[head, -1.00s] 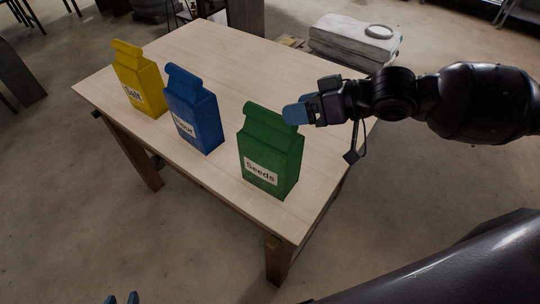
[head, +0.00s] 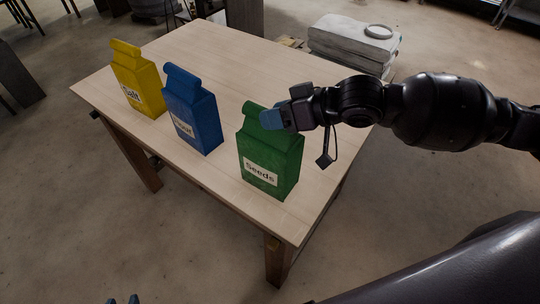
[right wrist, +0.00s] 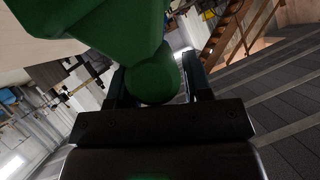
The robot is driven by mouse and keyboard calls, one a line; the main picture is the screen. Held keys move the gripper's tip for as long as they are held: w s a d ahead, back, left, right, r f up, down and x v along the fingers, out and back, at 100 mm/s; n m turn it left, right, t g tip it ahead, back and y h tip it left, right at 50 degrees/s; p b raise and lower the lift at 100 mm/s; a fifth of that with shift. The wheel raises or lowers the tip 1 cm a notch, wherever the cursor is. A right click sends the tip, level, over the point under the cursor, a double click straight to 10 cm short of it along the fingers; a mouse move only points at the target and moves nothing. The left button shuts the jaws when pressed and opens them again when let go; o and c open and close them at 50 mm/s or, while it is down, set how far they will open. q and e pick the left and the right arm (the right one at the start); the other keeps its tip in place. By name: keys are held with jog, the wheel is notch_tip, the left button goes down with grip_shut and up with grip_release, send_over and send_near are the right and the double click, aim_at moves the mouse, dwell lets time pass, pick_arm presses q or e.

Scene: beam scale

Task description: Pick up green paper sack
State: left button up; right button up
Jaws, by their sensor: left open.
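The green paper sack (head: 270,152), labelled "Seeds", stands upright near the table's right front edge. My right gripper (head: 272,117) is at its rolled top from the right, hiding part of it. In the right wrist view the sack (right wrist: 100,20) fills the top left, and its rolled top (right wrist: 153,78) lies between the two fingers of my right gripper (right wrist: 160,85). The fingers look spread, with a narrow gap on the right side of the roll. My left gripper (head: 123,299) shows only its fingertips, apart and empty, at the bottom edge.
A blue sack (head: 192,115) and a yellow sack (head: 138,82) stand to the left on the wooden table (head: 240,62). The back of the table is clear. A grey-white stack (head: 352,42) with a ring on top stands behind the table.

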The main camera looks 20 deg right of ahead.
grip_shut()
jog(key=shift+r, duration=0.2)
